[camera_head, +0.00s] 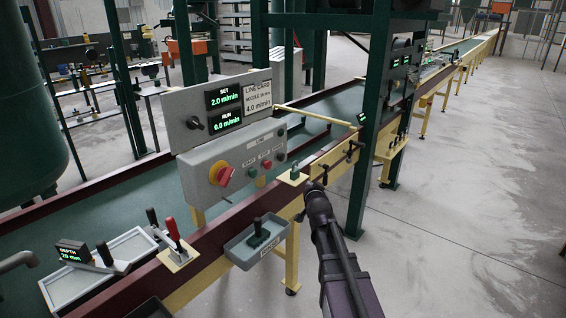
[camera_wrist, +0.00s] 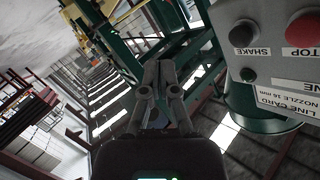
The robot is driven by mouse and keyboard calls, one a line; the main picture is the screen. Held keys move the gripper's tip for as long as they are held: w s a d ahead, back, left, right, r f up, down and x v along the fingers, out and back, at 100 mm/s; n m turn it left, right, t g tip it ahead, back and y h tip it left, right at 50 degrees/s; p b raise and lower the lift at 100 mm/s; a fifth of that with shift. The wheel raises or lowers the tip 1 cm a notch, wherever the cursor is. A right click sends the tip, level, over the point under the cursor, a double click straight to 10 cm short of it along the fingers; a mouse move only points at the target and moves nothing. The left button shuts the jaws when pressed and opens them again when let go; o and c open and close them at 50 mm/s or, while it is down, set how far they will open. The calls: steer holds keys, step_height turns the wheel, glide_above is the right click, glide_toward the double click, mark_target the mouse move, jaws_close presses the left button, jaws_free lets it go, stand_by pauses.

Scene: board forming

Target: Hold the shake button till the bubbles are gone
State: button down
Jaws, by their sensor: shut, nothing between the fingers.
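The shake button (camera_wrist: 243,33) is a dark round button on the grey control box, labelled SHAKE in the wrist view. In the head view it appears as the dark button (camera_head: 281,157) at the right end of the button row. My gripper (camera_head: 316,188) is shut and empty, to the right of the box and apart from it. In the wrist view its closed fingertips (camera_wrist: 166,64) are left of the button, not touching it. No bubbles can be made out on the green conveyor bed (camera_head: 120,197).
The red stop button (camera_wrist: 304,30) is beside the shake button. A red knob (camera_head: 223,175) is on the box's left. The display panel (camera_head: 217,105) reads SET 2.0 and RUN 0.0 m/min. A green post (camera_head: 371,120) stands behind my gripper. The floor at right is clear.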

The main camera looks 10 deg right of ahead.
mark_target(280, 157)
steer(key=shift+w+d+r+m+t+y+b, duration=0.15)
steer(key=shift+w+r+t+b, duration=0.1)
steer(key=shift+w+r+t, duration=0.4)
steer(key=shift+w+a+r+m+t+y+b, duration=0.15)
steer(key=shift+w+r+t, duration=0.25)
steer(key=shift+r+t, duration=0.4)
steer(key=shift+w+d+r+m+t+b, duration=0.15)
steer(key=shift+w+r+t+b, duration=0.15)
steer(key=shift+w+r+t, duration=0.45)
steer(key=shift+s+r, duration=0.15)
steer(key=shift+s, duration=0.1)
steer(key=shift+w, duration=0.15)
steer(key=w+a, duration=0.6)
